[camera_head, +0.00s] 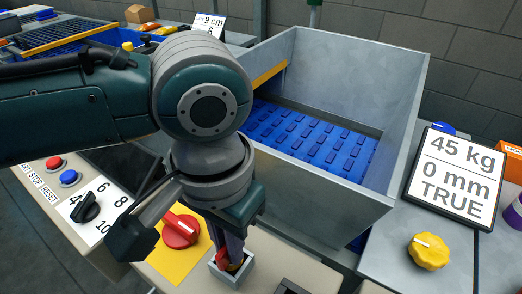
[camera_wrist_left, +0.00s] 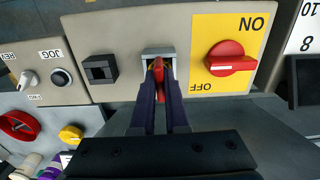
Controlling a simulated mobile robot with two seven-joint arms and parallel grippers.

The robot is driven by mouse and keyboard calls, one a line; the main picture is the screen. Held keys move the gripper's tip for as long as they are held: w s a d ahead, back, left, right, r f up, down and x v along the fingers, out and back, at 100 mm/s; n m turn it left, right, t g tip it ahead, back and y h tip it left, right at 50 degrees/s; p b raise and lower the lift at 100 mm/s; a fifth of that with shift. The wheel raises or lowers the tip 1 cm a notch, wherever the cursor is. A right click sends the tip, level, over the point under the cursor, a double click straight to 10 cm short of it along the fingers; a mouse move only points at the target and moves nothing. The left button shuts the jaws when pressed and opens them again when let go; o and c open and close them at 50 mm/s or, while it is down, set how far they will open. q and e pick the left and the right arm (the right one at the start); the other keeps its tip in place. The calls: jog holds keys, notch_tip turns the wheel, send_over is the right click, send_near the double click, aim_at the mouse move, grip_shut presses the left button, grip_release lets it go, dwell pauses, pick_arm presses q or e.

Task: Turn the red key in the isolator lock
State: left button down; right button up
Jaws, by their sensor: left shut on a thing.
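My left gripper (camera_head: 232,252) points down at the isolator lock (camera_head: 246,273), a small square grey housing on the beige panel. In the left wrist view, my left gripper (camera_wrist_left: 160,86) is shut on the red key (camera_wrist_left: 158,71), with a finger on each side of it. The key stands at the lock (camera_wrist_left: 152,51); the fingers hide part of both, so its exact turn angle is unclear. In the head view a bit of the red key (camera_head: 222,257) shows beside the fingers. My right gripper is not in view.
Next to the lock is a red rotary switch (camera_wrist_left: 232,66) on a yellow ON/OFF plate (camera_wrist_left: 204,22). On its other side is a black square socket (camera_wrist_left: 100,69). A grey hopper (camera_head: 345,185) rises behind my gripper. A display (camera_head: 455,174) reads 45 kg, 0 mm, TRUE.

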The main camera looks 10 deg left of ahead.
pick_arm(q)
jog(key=shift+r+n+p, duration=0.1)
jog(key=shift+n+p, duration=1)
jog(key=shift+n, duration=0.5)
jog(key=shift+p, duration=0.3)
jog(key=shift+n+p, duration=0.6)
jog(key=shift+n, duration=0.1)
jog(key=shift+n+p, duration=0.55)
jog(key=shift+n, duration=0.55)
